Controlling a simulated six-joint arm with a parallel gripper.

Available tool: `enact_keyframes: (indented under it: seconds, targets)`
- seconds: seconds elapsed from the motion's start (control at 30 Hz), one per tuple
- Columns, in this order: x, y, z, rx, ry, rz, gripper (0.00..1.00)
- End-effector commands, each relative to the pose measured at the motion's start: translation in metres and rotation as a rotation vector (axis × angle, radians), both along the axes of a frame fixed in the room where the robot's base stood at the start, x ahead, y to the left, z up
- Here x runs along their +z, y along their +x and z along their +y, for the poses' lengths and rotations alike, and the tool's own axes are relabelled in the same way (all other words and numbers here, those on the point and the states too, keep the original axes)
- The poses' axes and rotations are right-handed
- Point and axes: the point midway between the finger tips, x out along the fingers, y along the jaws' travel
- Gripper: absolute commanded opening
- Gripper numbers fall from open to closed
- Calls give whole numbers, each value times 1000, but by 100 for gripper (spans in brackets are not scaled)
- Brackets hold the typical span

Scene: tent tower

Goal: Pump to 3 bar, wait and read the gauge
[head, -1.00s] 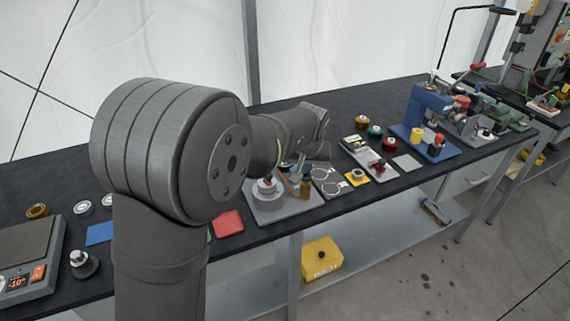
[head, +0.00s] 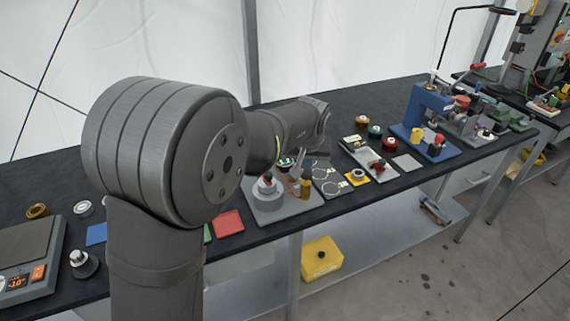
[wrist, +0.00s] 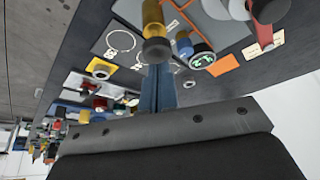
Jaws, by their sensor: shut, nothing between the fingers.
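My gripper shows in the wrist view as shut blue fingers (wrist: 158,72) with nothing between them. Their tips are close to an amber cylinder with a dark end (wrist: 155,25); I cannot tell whether they touch. A round gauge (wrist: 202,58) with a dark face and green digits is just right of the tips; its digits are too small to read. A white body with a red part (wrist: 262,8) is cut off at the top right. In the head view, a grey plate (head: 270,217) carries a pale round unit with a red top (head: 267,185) and an amber bottle (head: 306,188).
Dark plates with wire rings (head: 327,181), a yellow plate (head: 357,178) and several jars crowd the bench to the right. A blue fixture (head: 428,108) stands farther right. A red mat (head: 229,222) and a scale (head: 30,262) are left. The bench's back strip is clear.

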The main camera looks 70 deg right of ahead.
Motion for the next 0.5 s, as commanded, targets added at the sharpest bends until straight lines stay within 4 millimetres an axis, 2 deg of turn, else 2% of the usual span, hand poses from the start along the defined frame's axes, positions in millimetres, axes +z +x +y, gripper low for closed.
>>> enact_keyframes:
  seconds: [0.5]
  targets:
    - [-27, 0, 1, 0, 3, 0, 0]
